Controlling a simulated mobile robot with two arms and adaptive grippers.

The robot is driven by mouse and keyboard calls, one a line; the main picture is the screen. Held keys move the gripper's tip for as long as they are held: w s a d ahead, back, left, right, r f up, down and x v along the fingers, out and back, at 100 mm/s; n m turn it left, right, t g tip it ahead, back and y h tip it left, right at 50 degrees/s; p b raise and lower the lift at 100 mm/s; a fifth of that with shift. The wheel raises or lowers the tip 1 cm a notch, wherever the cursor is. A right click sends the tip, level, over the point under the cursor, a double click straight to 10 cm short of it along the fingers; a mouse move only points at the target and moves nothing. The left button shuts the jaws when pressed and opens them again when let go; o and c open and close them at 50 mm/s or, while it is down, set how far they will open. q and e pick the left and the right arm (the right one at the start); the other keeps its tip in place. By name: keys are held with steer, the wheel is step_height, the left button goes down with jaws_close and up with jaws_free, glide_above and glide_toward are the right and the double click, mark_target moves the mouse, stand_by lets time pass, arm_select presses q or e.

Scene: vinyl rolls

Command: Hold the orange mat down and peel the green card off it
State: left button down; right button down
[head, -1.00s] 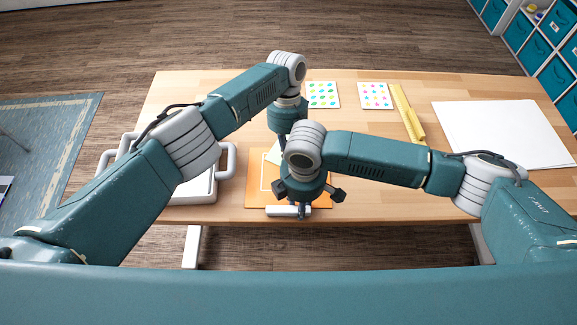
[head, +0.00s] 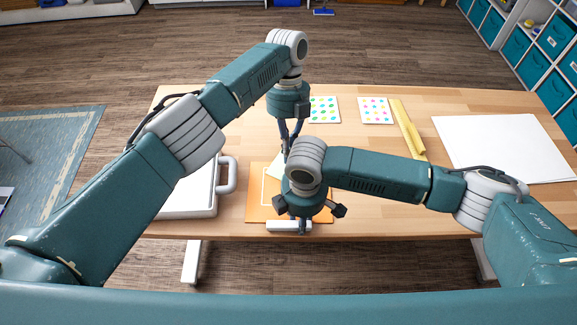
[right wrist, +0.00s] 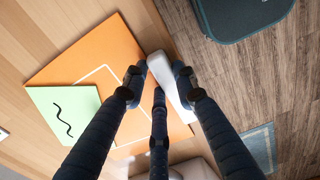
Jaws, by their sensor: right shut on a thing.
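The orange mat (head: 257,205) lies flat at the table's near edge; it also shows in the right wrist view (right wrist: 98,55). The pale green card (right wrist: 63,118), with a black squiggle, lies over a far part of the mat. In the head view the card (head: 276,166) is mostly hidden behind my right arm. My right gripper (right wrist: 160,82) is shut on a white bar (right wrist: 166,75), which rests on the mat's near edge (head: 288,226). My left gripper (head: 287,150) points down by the card's far side. Its fingertips are partly hidden, so I cannot tell if they touch the card.
A white tray-like case with a handle (head: 228,176) stands left of the mat. Two dotted sheets (head: 324,110) (head: 375,111), a yellow roll (head: 407,130) and large white sheets (head: 505,148) lie further back and right. The table between mat and white sheets is clear.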

arm_select(q)
steer(key=shift+v, duration=1)
arm_select(e)
steer(key=c, duration=1.3)
jaws_free()
steer(key=shift+w, duration=0.1)
step_height(320, 180, up, 12)
steer(key=o, duration=0.5)
steer(key=shift+f, duration=0.1)
